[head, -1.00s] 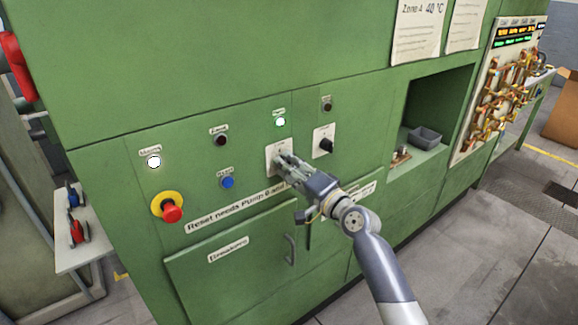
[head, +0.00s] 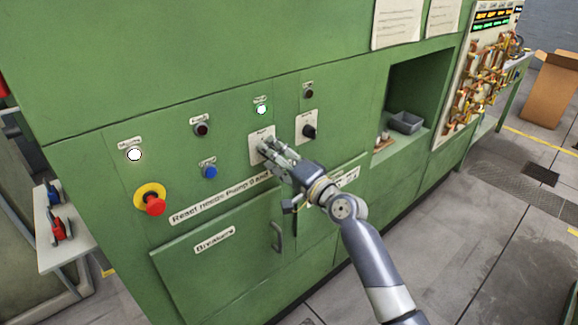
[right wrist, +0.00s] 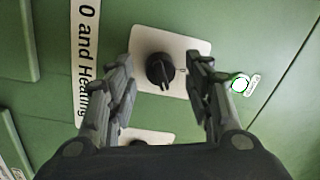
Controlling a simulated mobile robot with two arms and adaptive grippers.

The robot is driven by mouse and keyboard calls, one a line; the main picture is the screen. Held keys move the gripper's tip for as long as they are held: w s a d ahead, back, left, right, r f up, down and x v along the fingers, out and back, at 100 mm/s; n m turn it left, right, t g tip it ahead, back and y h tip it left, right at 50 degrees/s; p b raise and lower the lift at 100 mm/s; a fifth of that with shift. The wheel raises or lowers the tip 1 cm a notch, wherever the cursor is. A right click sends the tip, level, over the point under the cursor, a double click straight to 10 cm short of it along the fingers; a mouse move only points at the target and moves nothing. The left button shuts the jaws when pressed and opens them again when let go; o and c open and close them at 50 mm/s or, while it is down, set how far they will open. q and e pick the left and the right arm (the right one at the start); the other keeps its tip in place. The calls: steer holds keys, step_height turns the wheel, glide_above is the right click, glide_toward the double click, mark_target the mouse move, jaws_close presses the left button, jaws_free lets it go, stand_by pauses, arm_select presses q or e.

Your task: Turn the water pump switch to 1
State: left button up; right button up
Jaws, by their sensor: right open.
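A black rotary switch (right wrist: 160,70) sits on a white plate (right wrist: 190,50) in the right wrist view. Its knob's ridge points toward the lower edge of that view. The same plate shows in the head view (head: 256,149), below a lit green lamp (head: 261,109); its label is too small to read. My right gripper (head: 265,148) is open in front of this plate and hides the knob there. In the right wrist view its two fingers stand on either side of the knob, apart from it. My left gripper is not in view.
A second black switch (head: 309,131) is to the right. A blue button (head: 209,172) and a red emergency stop (head: 154,206) are to the left. A breaker door with a handle (head: 277,237) lies below. A recess with a grey bin (head: 405,122) is further right.

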steer(key=v, duration=1.1)
steer(key=shift+d, duration=0.15)
steer(key=s+d+f+g+h, duration=0.2)
steer(key=d+f+h, duration=0.15)
steer(key=f, duration=1.25)
steer(key=s+d+f+g+h, duration=0.1)
steer(key=d+f+g+h, duration=0.2)
steer(key=f, duration=1.3)
steer(key=s+d+f+n+g+h, duration=0.1)
steer(key=s+d+f+n, duration=0.15)
steer(key=s+f, duration=0.65)
steer(key=s+d+f+n+g+h, duration=0.1)
steer(key=s+d+f+g+h, duration=0.15)
steer(key=s+f, duration=0.6)
steer(key=s+d+f+n+g, duration=0.1)
steer(key=s+f+n, duration=0.1)
steer(key=s+f, duration=0.4)
steer(key=s+d+f+n+g, duration=0.2)
steer(key=s+f, duration=0.4)
steer(key=s, duration=1)
steer(key=s+d+f+n+g+h, duration=0.1)
steer(key=s+f+n+g, duration=0.1)
steer(key=s+f, duration=0.4)
steer(key=s, duration=0.5)
steer(key=shift+s+d, duration=0.25)
steer(key=shift+s, duration=0.05)
